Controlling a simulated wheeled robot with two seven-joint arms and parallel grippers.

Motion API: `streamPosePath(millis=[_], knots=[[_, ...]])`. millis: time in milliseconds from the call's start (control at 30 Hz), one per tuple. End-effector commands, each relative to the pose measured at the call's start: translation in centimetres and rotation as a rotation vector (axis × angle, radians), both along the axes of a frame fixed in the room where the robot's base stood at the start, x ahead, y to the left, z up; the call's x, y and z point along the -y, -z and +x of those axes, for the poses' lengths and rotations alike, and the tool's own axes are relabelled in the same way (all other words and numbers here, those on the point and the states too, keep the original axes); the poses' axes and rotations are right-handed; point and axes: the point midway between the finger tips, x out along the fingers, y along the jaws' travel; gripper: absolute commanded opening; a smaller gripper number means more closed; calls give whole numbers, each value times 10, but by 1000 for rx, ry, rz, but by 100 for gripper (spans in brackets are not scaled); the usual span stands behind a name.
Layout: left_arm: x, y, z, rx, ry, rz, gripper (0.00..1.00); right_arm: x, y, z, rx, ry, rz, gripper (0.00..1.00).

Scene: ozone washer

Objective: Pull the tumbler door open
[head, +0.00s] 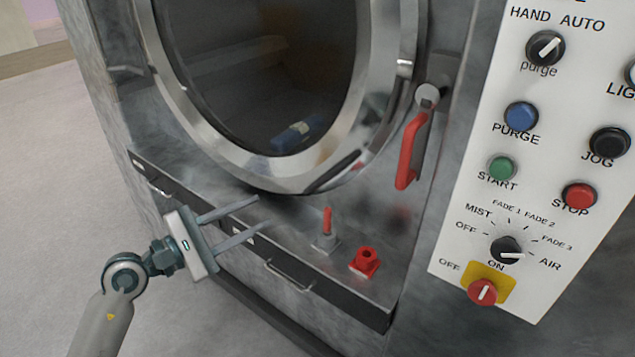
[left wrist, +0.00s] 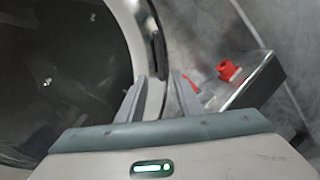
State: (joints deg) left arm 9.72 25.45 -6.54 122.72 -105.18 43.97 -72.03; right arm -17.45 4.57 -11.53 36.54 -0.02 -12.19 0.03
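The tumbler door (head: 345,150) is a round steel ring around a dark glass window, and it appears shut against the grey machine front. A red handle (head: 410,152) hangs down at the right of the ring. My left gripper (head: 258,212) is open and empty, below the lower edge of the ring, in front of the machine's ledge. In the left wrist view my left gripper's fingers (left wrist: 160,98) point at the door's steel rim (left wrist: 153,60), with a gap between them. Contact with the rim cannot be told. My right gripper is not in view.
A small red lever (head: 327,222) and a red valve knob (head: 366,262) stand on the ledge below the door. A white control panel (head: 515,160) with knobs and buttons is at the right. A blue item (head: 297,135) shows behind the glass. The floor at left is clear.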

Motion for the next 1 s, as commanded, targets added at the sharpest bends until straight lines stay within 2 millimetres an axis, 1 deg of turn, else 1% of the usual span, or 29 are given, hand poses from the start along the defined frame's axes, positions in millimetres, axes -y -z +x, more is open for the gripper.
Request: streamPosePath(millis=[167,333,800,1000], knots=[[15,-3,12,-1,0,-4,33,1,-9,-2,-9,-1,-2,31],[36,-5,29,-1,1,-5,33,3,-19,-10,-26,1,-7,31],[101,-4,82,-2,0,-5,33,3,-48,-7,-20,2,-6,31],[121,-2,98,-2,0,-4,33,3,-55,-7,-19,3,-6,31]])
